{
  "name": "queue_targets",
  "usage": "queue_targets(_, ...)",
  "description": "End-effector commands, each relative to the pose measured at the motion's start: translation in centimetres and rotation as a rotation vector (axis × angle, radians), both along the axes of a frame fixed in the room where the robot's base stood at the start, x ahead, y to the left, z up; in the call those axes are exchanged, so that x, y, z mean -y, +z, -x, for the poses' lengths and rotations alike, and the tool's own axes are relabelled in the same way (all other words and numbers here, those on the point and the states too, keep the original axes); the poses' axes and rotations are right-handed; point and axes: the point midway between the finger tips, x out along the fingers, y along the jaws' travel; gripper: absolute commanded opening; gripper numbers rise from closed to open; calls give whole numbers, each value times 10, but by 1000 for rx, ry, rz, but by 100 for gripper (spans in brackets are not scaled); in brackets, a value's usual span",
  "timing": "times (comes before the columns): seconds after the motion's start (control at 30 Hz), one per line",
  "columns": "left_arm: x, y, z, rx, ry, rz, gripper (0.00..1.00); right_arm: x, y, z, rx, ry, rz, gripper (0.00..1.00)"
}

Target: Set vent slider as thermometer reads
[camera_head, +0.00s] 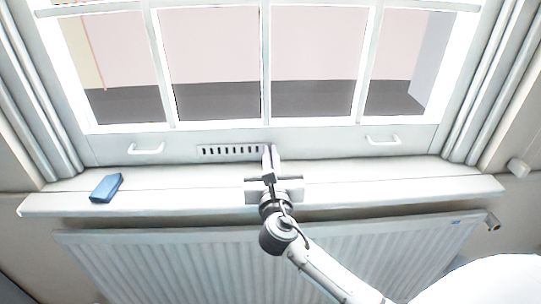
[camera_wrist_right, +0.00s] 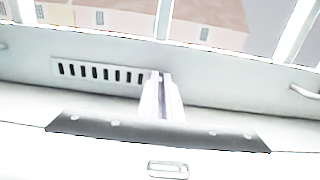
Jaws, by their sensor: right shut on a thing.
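The slotted vent (camera_head: 232,151) is set in the bottom rail of the window, with a row of dark open slots. It also shows in the right wrist view (camera_wrist_right: 100,74), to the left of my gripper. My right gripper (camera_head: 271,155) reaches over the sill to the vent's right end. Its fingers (camera_wrist_right: 158,82) are close together, shut on a small part at that end, likely the slider knob, which they mostly hide. No thermometer can be made out in either view. My left gripper is not in view.
A blue box (camera_head: 106,188) lies on the left of the white sill (camera_head: 400,186). Two white sash handles (camera_head: 146,150) and (camera_head: 383,141) flank the vent. A ribbed radiator (camera_head: 160,262) is below the sill. The sill's right side is clear.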

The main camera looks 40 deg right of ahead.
Motion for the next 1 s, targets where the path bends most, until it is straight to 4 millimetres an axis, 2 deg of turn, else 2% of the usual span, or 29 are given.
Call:
queue_targets(0.37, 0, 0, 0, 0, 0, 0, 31, -1, -1, 0, -2, 1, -1, 0)
queue_targets(0.6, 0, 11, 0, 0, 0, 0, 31, -18, 0, -10, -1, 3, -2, 0)
queue_targets(0.8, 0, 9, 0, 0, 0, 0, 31, -19, -1, -10, 0, 6, -2, 0)
queue_targets(0.93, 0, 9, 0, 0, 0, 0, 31, -19, -1, -10, 0, 6, -2, 24)
queue_targets(1.0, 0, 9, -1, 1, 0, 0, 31, -18, -1, -10, 0, 5, -1, 25)
